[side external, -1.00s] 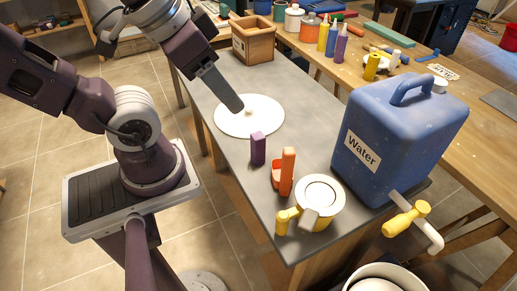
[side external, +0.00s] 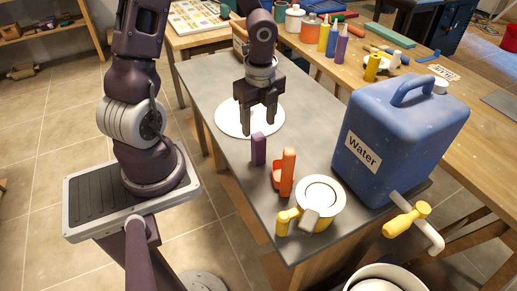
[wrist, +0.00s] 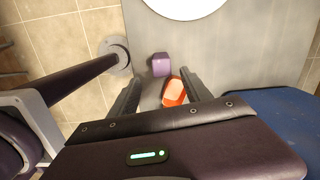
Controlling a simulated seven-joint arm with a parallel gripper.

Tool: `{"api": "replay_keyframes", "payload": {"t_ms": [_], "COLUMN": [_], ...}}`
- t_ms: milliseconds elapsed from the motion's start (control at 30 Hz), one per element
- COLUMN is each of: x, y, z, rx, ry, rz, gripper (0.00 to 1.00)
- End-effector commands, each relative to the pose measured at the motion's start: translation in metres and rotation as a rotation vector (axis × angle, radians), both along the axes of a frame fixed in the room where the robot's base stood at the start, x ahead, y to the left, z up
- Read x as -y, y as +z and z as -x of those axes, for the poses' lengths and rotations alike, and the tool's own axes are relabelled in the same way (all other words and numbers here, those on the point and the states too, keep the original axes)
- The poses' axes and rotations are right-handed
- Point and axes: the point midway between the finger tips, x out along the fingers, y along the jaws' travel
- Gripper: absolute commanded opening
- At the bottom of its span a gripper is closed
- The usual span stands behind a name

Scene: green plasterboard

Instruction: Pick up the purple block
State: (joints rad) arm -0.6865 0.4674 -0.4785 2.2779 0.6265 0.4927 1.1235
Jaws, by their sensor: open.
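The purple block (side external: 258,149) stands upright near the left edge of the grey table, in front of the white disc. In the wrist view the purple block (wrist: 161,65) shows just beyond the fingertips, near the middle. My gripper (side external: 260,131) points down above the table around the white disc, with its fingers spread. It is open and empty. In the wrist view its two fingers (wrist: 160,78) frame the space near the purple block and an orange-red piece.
An orange-red piece (side external: 287,172) stands close to the block. A white-and-yellow mug-like container (side external: 319,193) and a big blue water jug (side external: 396,135) stand to the right. The white disc (side external: 226,118) lies behind. The grey table's back left is clear.

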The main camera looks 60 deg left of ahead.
Motion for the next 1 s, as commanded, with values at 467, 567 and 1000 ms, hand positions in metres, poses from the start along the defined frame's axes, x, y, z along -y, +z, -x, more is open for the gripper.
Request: {"api": "replay_keyframes", "payload": {"t_ms": [467,567,1000], "x": [-0.008,-0.008,-0.009], "y": [-0.076,-0.091,-0.097], "z": [-0.004,-0.004,-0.004], "rx": [-0.021,-0.019,-0.017], "ry": [-0.145,-0.144,-0.141], "rz": [0.079,0.078,0.077], "gripper": [0.56,0.56,0.23]}}
